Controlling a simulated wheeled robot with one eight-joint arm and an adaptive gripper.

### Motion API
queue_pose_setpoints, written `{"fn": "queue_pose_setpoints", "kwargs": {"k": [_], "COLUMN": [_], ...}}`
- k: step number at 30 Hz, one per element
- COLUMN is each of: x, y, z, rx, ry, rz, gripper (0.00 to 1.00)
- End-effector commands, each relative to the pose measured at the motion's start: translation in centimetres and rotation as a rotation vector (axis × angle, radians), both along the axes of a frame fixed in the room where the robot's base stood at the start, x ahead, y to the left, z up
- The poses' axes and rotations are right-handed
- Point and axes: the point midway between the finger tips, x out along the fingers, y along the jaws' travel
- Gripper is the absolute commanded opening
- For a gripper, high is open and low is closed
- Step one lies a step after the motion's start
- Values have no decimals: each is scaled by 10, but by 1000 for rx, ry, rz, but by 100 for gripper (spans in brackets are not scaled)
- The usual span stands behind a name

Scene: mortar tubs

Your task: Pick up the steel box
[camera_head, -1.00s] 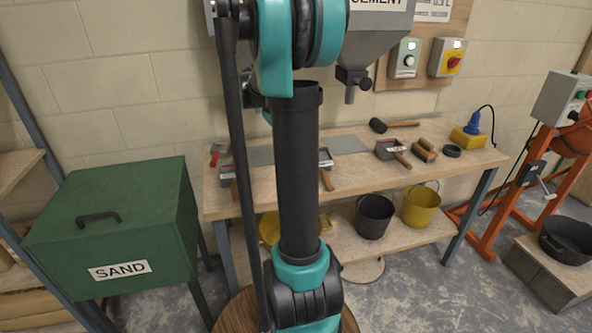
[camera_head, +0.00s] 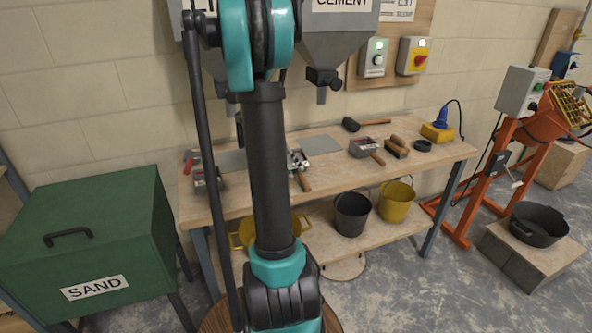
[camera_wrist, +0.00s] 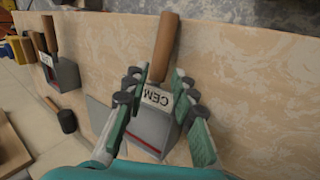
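A grey steel box with a wooden handle and a white label reading "CEM" (camera_wrist: 154,131) lies on the bench between my fingers in the wrist view. Its handle points up in that picture. In the head view this box (camera_head: 304,167) shows just right of my arm, partly hidden. My gripper (camera_wrist: 160,88) is open, one finger on each side of the box near its label end. Whether the fingers touch it I cannot tell. A similar box (camera_head: 363,149) stands further right on the bench; it is at upper left in the wrist view (camera_wrist: 66,74).
The wooden bench (camera_head: 425,157) also bears a mallet (camera_head: 352,124), floats (camera_head: 397,148) and another handled box (camera_head: 204,180) at left. Buckets (camera_head: 352,214) stand on the shelf below. A green sand bin (camera_head: 95,225) is at left, an orange mixer (camera_head: 545,125) at right.

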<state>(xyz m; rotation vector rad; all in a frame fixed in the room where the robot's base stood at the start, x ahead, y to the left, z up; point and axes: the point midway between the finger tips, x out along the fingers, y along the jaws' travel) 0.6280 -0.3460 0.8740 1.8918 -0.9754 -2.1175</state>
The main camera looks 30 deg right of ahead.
Motion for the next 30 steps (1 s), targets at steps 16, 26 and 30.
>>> {"fn": "queue_pose_setpoints", "kwargs": {"k": [16, 26, 30], "x": [-9, -9, -9], "y": [-21, -21, -21], "z": [-35, -34, -34], "rx": [0, 0, 0], "ry": [0, 0, 0], "rz": [0, 0, 0], "gripper": [26, 0, 0]}}
